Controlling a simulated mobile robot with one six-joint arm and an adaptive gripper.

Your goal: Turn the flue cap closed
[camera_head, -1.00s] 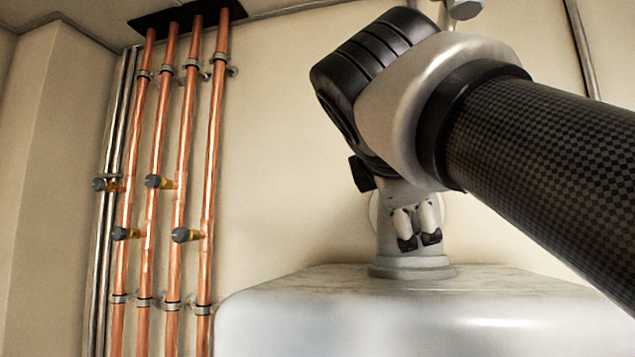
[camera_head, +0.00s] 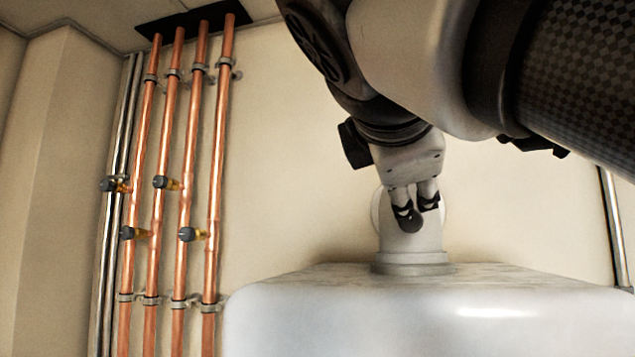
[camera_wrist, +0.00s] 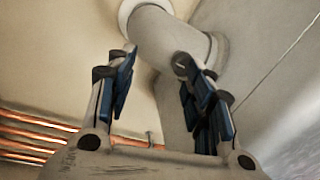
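A pale grey flue pipe (camera_head: 411,258) stands upright on the white tank or boiler. In the wrist view the flue pipe (camera_wrist: 160,35) bends at an elbow into a round collar on the wall. I cannot make out a separate flue cap. My gripper (camera_head: 419,209) is in front of the upper part of the pipe and hides some of it. In the wrist view my gripper (camera_wrist: 158,62) has its fingers apart, with the pipe showing behind and between them. Nothing is visibly held, and I cannot tell whether a fingertip touches the pipe.
The white tank (camera_head: 420,315) fills the lower part of the head view. Several copper pipes (camera_head: 215,150) with dark-knobbed valves (camera_head: 188,234) run up the wall at left. A thin metal pipe (camera_head: 613,230) is at far right. The wall between the copper pipes and the flue is bare.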

